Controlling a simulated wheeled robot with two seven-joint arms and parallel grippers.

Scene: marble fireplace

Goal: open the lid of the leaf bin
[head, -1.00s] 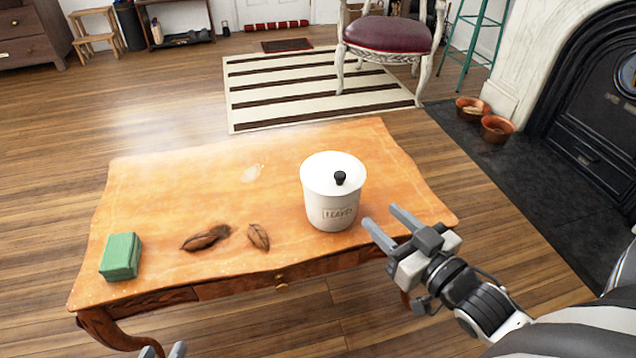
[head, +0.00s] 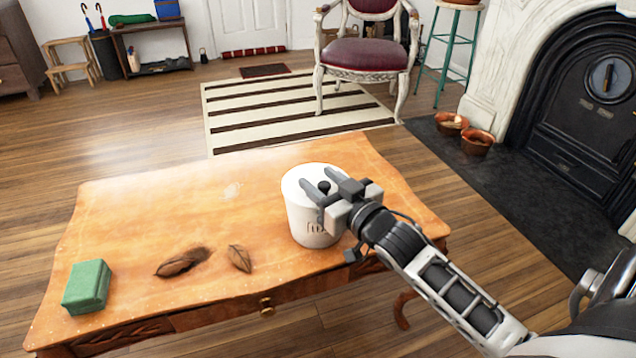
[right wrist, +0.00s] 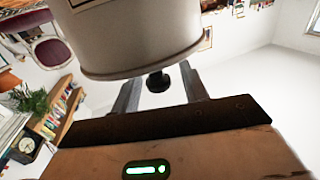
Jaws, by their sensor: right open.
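The leaf bin (head: 306,220) is a white canister on the wooden table, its lettering partly hidden by my gripper. Its white lid (head: 300,180) is on, with a black knob (head: 323,187) on top. My right gripper (head: 315,188) is open at the lid, with the knob between its fingers in the head view. In the right wrist view the bin (right wrist: 140,35) appears upside down, and the knob (right wrist: 158,82) sits between the two open fingers (right wrist: 160,92). I cannot tell whether the fingers touch it. My left gripper is not in view.
The table (head: 150,215) also holds a green block (head: 87,287) and two brown leaf-like pieces (head: 182,262) (head: 239,258) left of the bin. The fireplace (head: 580,100) and two copper bowls (head: 477,142) are to the right. The table's far left is clear.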

